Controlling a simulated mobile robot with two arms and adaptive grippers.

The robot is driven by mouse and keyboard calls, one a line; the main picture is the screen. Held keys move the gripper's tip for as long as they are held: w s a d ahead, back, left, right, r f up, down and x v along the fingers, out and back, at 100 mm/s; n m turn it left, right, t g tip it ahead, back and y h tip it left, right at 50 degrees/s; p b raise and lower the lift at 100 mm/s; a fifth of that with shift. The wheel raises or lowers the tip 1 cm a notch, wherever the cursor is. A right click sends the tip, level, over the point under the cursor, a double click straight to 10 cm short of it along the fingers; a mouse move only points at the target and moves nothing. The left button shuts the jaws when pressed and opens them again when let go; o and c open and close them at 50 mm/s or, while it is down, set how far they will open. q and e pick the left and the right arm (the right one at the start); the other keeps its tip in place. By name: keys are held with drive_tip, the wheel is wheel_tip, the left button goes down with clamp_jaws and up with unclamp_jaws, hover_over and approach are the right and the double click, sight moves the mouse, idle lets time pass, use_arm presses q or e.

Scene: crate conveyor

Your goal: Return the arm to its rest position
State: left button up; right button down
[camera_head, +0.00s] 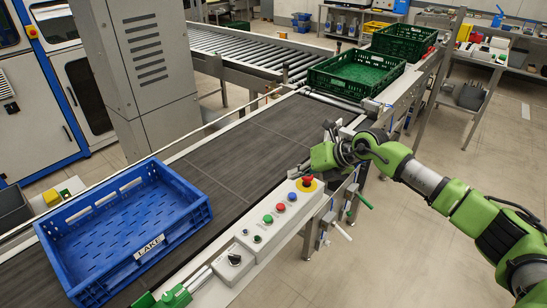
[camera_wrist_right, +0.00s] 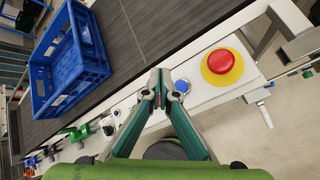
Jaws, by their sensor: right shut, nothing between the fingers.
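My right gripper (camera_head: 306,171) is over the near side of the conveyor, close to the red emergency stop button (camera_head: 307,183). In the right wrist view its two fingers (camera_wrist_right: 161,88) meet at the tips, shut with nothing between them. The tips appear beside a blue button (camera_wrist_right: 182,86), left of the emergency stop (camera_wrist_right: 221,61); whether they touch the panel cannot be told. My right green arm (camera_head: 450,195) reaches in from the lower right, bent, stretched out towards the panel. My left gripper does not show.
A blue crate (camera_head: 190,222) sits on the dark belt (camera_head: 235,150). The control panel (camera_head: 262,240) runs along the belt's near edge. Green crates (camera_head: 340,90) stand at the belt's far end. Valve handles (camera_head: 364,201) stick out below the panel. The floor at lower right is clear.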

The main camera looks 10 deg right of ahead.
drive_tip(key=s+a+r+m+t+y, duration=0.25)
drive_tip(key=a+r+y, duration=0.2)
drive_tip(key=a, duration=0.45)
drive_tip(key=s+a+r+m+t+y, duration=0.25)
drive_tip(key=a+r, duration=0.25)
drive_tip(key=a, duration=0.3)
drive_tip(key=s+d+r+m+t+h, duration=0.2)
drive_tip(key=d+m+t+h, duration=0.55)
drive_tip(key=m, duration=0.75)
drive_tip(key=s+d+f+m+g+h, duration=0.2)
drive_tip(key=s+d+f+m+h, duration=0.25)
drive_tip(key=f, duration=0.25)
drive_tip(key=s+d+f+m+g+h, duration=0.3)
drive_tip(key=d+f+m, duration=0.2)
drive_tip(key=f, duration=0.2)
drive_tip(key=s+f+m+g+y, duration=0.15)
drive_tip(key=s+f+g, duration=0.45)
drive_tip(key=s, duration=0.7)
drive_tip(key=s+f+m+g, duration=0.3)
drive_tip(key=s+f+g, duration=0.3)
drive_tip(key=s, duration=0.8)
wheel_tip(320, 180, down, 31)
drive_tip(key=s+b, duration=0.2)
drive_tip(key=s+d+f+g+b, duration=0.1)
drive_tip(key=s+d+f+b, duration=0.1)
drive_tip(key=s+f, duration=1.4)
drive_tip(key=shift+s+d+f+n, duration=0.15)
drive_tip(key=shift+d+f+n, duration=0.15)
drive_tip(key=shift+d, duration=0.2)
